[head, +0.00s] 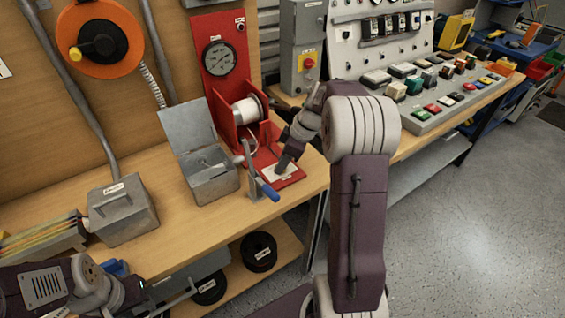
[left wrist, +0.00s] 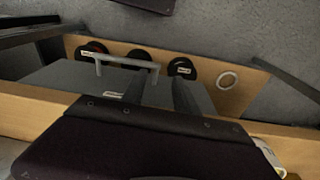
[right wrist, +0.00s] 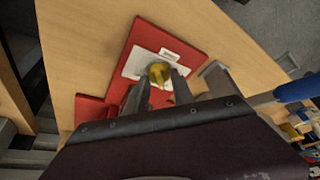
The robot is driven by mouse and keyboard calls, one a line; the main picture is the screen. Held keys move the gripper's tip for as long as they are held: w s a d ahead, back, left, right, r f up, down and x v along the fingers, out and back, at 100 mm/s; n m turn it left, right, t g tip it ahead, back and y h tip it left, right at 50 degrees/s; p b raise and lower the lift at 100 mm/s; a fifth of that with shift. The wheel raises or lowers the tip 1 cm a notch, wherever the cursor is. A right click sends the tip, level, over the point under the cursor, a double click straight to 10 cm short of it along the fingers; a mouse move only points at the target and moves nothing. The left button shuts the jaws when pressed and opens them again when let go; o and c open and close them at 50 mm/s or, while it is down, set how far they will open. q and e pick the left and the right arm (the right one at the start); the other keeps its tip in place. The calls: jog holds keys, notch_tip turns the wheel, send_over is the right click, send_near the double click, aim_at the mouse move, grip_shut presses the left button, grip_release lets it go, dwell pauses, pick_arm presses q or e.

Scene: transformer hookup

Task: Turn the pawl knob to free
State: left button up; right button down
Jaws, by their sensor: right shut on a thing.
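The pawl knob is the small brass-yellow knob (right wrist: 158,72) on a white plate (right wrist: 136,66) fixed to the red base (right wrist: 185,45), seen in the right wrist view. My right gripper (right wrist: 160,90) is shut on the knob, with one finger on each side of it. In the head view the right gripper (head: 283,168) reaches down to the white plate and hides the knob. I cannot read the knob's setting. My left gripper (left wrist: 163,92) has its fingers apart and nothing between them, low at the table's front edge.
A red stand with a gauge (head: 219,58) and white spool (head: 247,110) rises behind the base. A crank with a blue handle (head: 268,190) stands close to the right gripper. An open grey box (head: 212,185) is left of it. Black reels (head: 258,252) lie below.

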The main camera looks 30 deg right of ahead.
jog(key=shift+n, duration=0.4)
jog(key=c, duration=1.1)
grip_release()
jog(key=shift+f, duration=0.1)
